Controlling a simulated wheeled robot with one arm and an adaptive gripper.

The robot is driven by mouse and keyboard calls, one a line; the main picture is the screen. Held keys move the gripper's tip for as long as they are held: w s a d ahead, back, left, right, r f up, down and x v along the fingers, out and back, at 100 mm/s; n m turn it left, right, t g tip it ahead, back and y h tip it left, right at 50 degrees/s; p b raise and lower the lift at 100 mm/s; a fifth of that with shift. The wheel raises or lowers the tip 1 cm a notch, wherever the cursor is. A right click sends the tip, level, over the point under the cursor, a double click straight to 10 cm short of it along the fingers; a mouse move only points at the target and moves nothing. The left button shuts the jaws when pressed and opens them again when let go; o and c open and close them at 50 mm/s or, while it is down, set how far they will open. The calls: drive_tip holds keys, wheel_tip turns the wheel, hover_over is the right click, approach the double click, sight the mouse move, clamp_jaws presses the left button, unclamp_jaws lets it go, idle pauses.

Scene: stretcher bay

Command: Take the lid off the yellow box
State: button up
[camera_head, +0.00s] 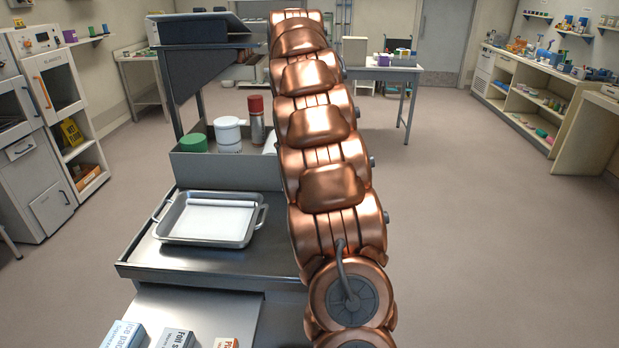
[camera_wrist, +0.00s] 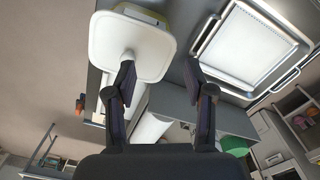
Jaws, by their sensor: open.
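A pale lid (camera_wrist: 125,38), a rounded square, fills the upper left of the wrist view. A strip of the yellow box (camera_wrist: 154,8) shows beyond its upper right edge; the lid hides most of the box. My gripper (camera_wrist: 159,68) is open with nothing between its fingers. I cannot tell whether the left finger touches the lid. The yellow box does not show in the head view, where my copper arm blocks the middle.
A metal tray (camera_head: 167,235) with a pale sheet lies left of my arm. Behind it, a grey bin (camera_head: 213,172) holds a green-lidded thing, a white canister (camera_head: 229,135) and a red-capped bottle (camera_head: 256,122). Small cartons stand at the front edge. Floor to the right is clear.

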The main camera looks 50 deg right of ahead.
drive_tip(key=d, duration=0.4)
drive_tip(key=shift+d+r, duration=0.1)
drive_tip(key=shift+d, duration=0.15)
drive_tip(key=shift+s+f+b, duration=0.1)
drive_tip(key=shift+f+b, duration=1)
drive_tip(key=shift+f, duration=0.35)
drive_tip(key=shift+s+d+f+b, duration=0.1)
drive_tip(key=shift+d+f+b, duration=0.15)
drive_tip(key=shift+f+b, duration=0.45)
drive_tip(key=shift+s+d+f+b, duration=0.15)
drive_tip(key=shift+f+b, duration=0.25)
drive_tip(key=shift+f, duration=0.5)
drive_tip(key=shift+w+f+b, duration=0.15)
drive_tip(key=shift+f+b, duration=0.45)
drive_tip(key=shift+f, duration=0.3)
drive_tip(key=shift+c, duration=0.2)
clamp_jaws()
